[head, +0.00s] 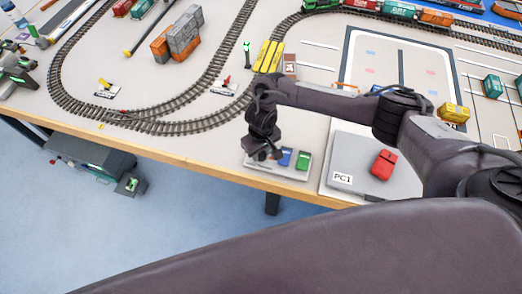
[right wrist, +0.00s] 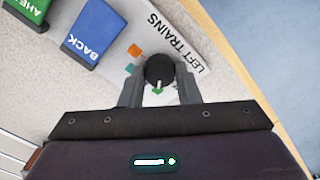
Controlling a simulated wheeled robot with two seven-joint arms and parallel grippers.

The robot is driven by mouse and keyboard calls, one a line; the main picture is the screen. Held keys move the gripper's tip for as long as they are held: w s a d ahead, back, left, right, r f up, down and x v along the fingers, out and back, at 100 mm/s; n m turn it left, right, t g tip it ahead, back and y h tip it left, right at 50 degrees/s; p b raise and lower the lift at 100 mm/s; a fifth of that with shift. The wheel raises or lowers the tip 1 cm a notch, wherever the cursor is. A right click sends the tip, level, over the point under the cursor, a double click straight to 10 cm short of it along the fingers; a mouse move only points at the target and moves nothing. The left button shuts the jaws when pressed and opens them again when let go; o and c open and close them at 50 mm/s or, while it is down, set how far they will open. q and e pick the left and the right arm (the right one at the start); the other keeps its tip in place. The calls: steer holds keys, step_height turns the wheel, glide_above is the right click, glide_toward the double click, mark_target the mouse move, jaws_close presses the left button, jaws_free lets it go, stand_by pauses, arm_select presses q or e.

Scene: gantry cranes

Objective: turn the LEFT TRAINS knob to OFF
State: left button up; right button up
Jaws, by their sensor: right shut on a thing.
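In the right wrist view the LEFT TRAINS knob (right wrist: 159,70) is round and black with a white pointer line. The line points toward the bottom of the picture, at a small green mark (right wrist: 158,92). An orange mark and a teal mark lie left of the knob. My right gripper (right wrist: 160,78) has its fingers on either side of the knob, shut on it. In the head view my right gripper (head: 268,150) is over the left end of the control panel (head: 298,173) and hides the knob. A dark shape at the left edge seems to be my left gripper (head: 15,75); its jaws are unclear.
A blue BACK switch (right wrist: 95,32) and a green switch (right wrist: 28,8) stand beside the knob. The PC1 plate (head: 342,179) with a red block (head: 383,164) lies right of the panel. The table's front edge is close by. Tracks (head: 180,126) lie behind.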

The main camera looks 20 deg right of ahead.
steer(key=shift+c, duration=0.4)
steer(key=n+p, duration=0.1)
steer(key=n, duration=0.2)
steer(key=shift+n, duration=2.4)
steer(key=o, duration=1)
steer(key=shift+c, duration=0.2)
